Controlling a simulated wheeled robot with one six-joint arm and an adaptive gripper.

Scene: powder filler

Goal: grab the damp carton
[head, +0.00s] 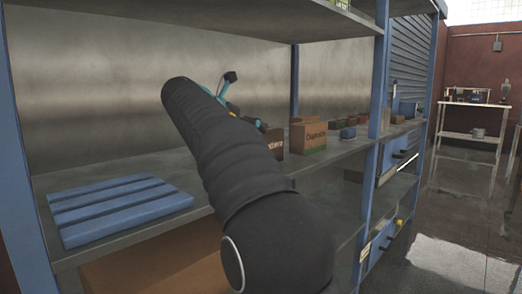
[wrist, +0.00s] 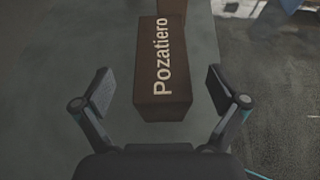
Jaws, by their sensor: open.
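A dark brown carton (wrist: 148,98) lettered "Pozatiero" stands on the grey shelf in the wrist view. It looks darker than the tan carton in the head view, so it may be the damp one, but I cannot tell for sure. My gripper (wrist: 160,91) is open, with one finger on each side of the carton's near end and a gap on both sides. In the head view a dark brown lettered carton (head: 274,144) shows just right of my arm, partly hidden. My gripper there is mostly hidden behind my arm; only teal parts show.
A tan carton (head: 308,136) with a green lower band stands right of the dark one. Several small boxes and a blue item (head: 348,133) sit farther along the shelf. A blue slatted pallet (head: 115,207) lies at the near left. Blue posts (head: 376,75) frame the shelf.

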